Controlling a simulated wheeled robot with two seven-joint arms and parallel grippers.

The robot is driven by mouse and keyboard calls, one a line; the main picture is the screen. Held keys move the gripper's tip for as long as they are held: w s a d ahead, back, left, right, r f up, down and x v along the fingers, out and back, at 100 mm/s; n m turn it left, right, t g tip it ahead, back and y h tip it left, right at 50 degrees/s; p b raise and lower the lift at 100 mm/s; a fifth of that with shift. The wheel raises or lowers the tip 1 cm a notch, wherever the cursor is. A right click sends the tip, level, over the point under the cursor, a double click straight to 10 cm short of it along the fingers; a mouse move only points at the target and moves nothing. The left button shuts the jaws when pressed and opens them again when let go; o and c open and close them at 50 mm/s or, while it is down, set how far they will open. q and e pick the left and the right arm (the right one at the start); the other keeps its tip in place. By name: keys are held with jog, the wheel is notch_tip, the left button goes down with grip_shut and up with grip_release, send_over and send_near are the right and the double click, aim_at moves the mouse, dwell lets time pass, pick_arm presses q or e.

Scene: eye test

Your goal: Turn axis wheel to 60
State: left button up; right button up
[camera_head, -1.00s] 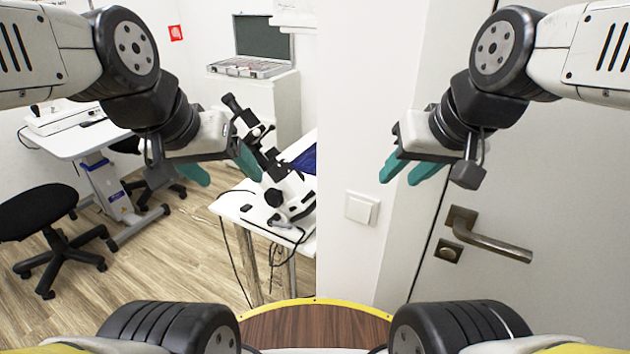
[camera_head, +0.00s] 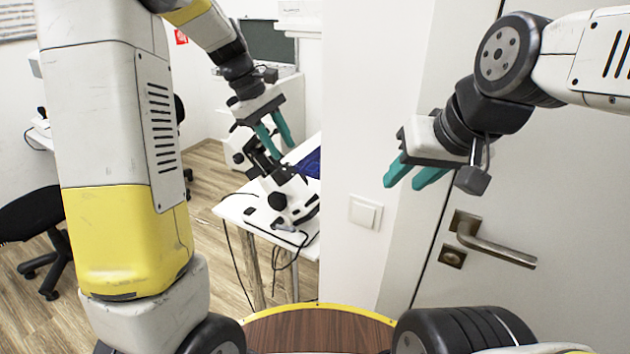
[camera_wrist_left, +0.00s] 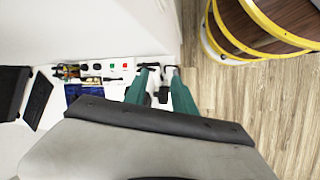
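A black-and-white optical instrument (camera_head: 281,196) stands on a white table (camera_head: 232,209) in the head view, with a dark round knob (camera_head: 278,201) on its side. I cannot tell which part is the axis wheel. My left gripper (camera_head: 282,144) has two teal fingers apart with nothing held. It points down in front of or above the instrument's upper part and partly hides it. In the left wrist view its fingers (camera_wrist_left: 158,72) are spread, with a dark part of something between them. My right gripper (camera_head: 402,184) is open and empty, in front of the wall and door.
A blue item (camera_head: 308,163) lies behind the instrument on the table. A door with a metal handle (camera_head: 495,245) is at the right, and a light switch (camera_head: 365,211) is on the wall. A black stool (camera_head: 30,215) stands at the left. Cables hang from the table.

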aim_at(314, 191)
pick_arm(q)
jog(key=w+d+f+n, duration=0.1)
jog(key=w+f, duration=0.1)
jog(key=f, duration=0.1)
jog(key=w+d+f+n+g, duration=0.1)
jog(key=w+d+f, duration=0.1)
jog(key=w+f, duration=0.1)
jog(key=w+d+f+n+g, duration=0.1)
jog(key=w+d+f, duration=0.1)
jog(key=f, duration=0.3)
jog(key=shift+w+d+f+y, duration=0.1)
jog(key=shift+w+f+y, duration=0.1)
jog(key=shift+w, duration=0.15)
jog(key=shift+w+d+f+y, duration=0.1)
jog(key=shift+w+y, duration=0.1)
jog(key=shift+w, duration=0.15)
jog(key=shift+x, duration=3.9)
jog(key=shift+d, duration=0.1)
grip_shut()
jog(key=shift+s, duration=0.1)
